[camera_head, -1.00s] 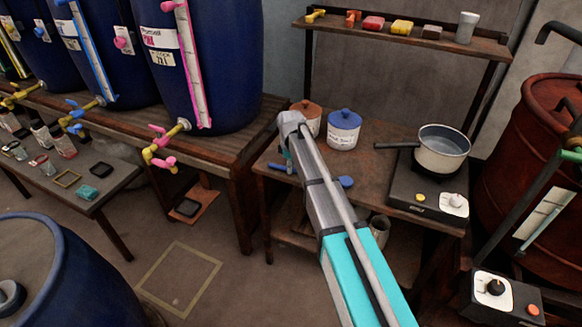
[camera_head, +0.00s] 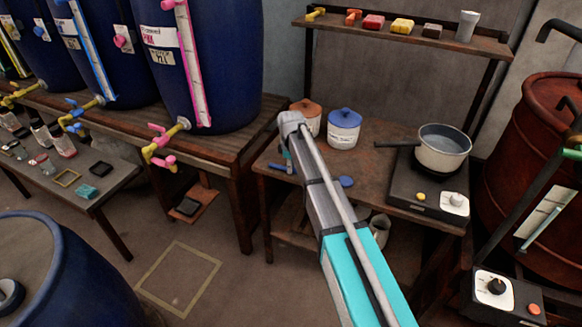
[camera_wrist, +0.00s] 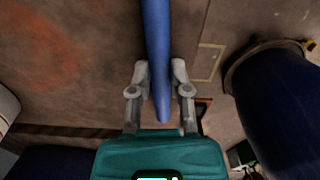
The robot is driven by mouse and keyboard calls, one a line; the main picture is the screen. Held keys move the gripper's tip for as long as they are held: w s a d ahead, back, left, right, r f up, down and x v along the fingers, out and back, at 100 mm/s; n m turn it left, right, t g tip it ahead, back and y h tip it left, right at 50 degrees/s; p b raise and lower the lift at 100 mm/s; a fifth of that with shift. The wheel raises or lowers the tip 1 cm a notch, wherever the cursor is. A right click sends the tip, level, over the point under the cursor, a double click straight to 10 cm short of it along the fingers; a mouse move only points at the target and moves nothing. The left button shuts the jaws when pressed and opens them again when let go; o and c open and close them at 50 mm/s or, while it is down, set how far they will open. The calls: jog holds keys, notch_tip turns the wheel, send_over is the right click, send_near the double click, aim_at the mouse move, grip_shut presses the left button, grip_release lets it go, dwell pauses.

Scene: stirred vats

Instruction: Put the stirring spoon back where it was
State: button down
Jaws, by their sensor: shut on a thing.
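The stirring spoon is blue. In the wrist view its handle (camera_wrist: 157,50) runs from the top edge down between the two fingers of my gripper (camera_wrist: 160,88), which are closed around it. The handle's rounded end shows just below the fingers. In the head view my arm covers most of the gripper and the spoon. One blue piece (camera_head: 345,181) shows right of the arm and another (camera_head: 278,167) left of it, which look like parts of the spoon. I cannot tell whether it touches the table (camera_head: 375,160).
A blue-lidded jar (camera_head: 344,130) and an orange-lidded jar (camera_head: 306,118) stand behind the gripper. A pot (camera_head: 443,150) sits on a hotplate (camera_head: 405,190) at right, handle pointing left. A shelf (camera_head: 395,36) stands above. Blue barrels (camera_head: 225,60) stand at left.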

jog(key=shift+c, duration=2.4)
grip_release()
jog(key=shift+r, duration=0.1)
jog(key=s+a+r+n+y+p, duration=0.1)
jog(key=a+r+y+p, duration=0.1)
jog(key=r+p, duration=0.6)
jog(key=s+a+r+n+y+p, duration=0.2)
jog(key=a+r+y+p, duration=0.1)
jog(key=r+p, duration=0.5)
jog(key=s+a+r+n+y+p, duration=0.2)
jog(key=r+p, duration=0.6)
jog(key=r, duration=0.5)
jog(key=shift+a+y+p, duration=0.3)
jog(key=shift+a+y, duration=0.2)
jog(key=shift+y, duration=0.3)
jog(key=shift+d, duration=0.1)
